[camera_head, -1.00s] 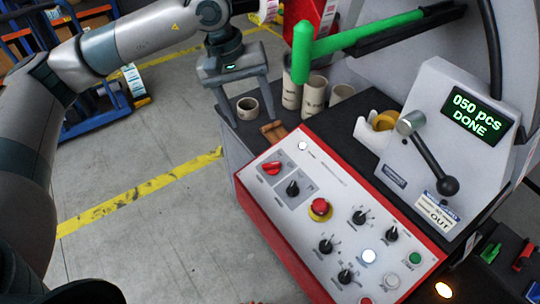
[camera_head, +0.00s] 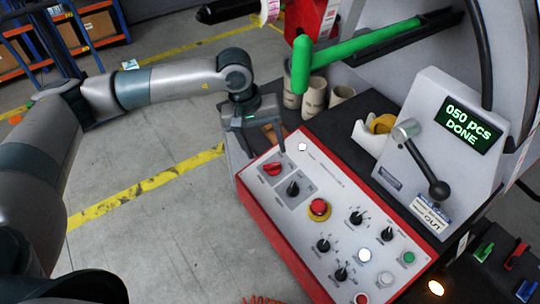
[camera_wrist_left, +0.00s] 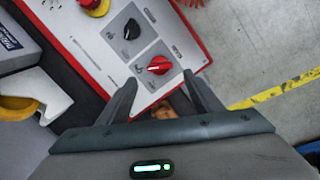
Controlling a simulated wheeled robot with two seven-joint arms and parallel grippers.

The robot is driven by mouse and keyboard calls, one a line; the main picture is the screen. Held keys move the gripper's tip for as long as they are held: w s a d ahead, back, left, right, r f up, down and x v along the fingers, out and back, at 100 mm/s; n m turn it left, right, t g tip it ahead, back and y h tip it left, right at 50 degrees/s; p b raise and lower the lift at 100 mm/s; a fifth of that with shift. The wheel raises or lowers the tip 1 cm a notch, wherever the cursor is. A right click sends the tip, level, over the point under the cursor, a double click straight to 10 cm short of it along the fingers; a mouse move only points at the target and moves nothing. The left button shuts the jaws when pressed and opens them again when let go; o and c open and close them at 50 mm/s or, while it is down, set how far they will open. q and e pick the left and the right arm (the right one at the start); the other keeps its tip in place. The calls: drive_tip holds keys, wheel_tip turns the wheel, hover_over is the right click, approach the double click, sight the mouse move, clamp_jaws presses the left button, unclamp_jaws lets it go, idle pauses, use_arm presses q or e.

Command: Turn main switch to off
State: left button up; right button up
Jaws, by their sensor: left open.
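The red rotary knob (camera_head: 272,169), which I take as the main switch, sits at the upper left corner of the sloped white control panel (camera_head: 330,200). Its label is too small to read. It also shows in the left wrist view (camera_wrist_left: 159,66), with a white mark on its grip. My left gripper (camera_head: 264,154) is open and empty, pointing down just above the panel's corner near the red knob. In the left wrist view its fingers (camera_wrist_left: 160,78) stand on either side of the knob's line, with the knob slightly beyond the tips. My right gripper is not seen.
A black knob (camera_head: 293,188) is close beside the red one, and a red emergency button (camera_head: 319,208) lies further along. Cardboard cores (camera_head: 314,95), a green arm (camera_head: 350,45) and a lever (camera_head: 425,165) stand behind. Free floor lies left.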

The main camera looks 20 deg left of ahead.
sight(271, 164)
use_arm(q)
drive_tip(key=p+x, duration=0.1)
drive_tip(key=x, duration=0.4)
drive_tip(key=shift+d+f+p, duration=0.15)
drive_tip(key=shift+f+p, duration=0.2)
drive_tip(key=shift+f, duration=0.2)
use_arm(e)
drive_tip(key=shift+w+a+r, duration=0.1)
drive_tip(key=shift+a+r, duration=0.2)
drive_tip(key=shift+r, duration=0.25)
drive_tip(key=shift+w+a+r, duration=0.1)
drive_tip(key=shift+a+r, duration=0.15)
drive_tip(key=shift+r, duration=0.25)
use_arm(q)
drive_tip(key=shift+c, duration=0.3)
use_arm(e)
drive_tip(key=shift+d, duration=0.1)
use_arm(q)
drive_tip(key=c, duration=1)
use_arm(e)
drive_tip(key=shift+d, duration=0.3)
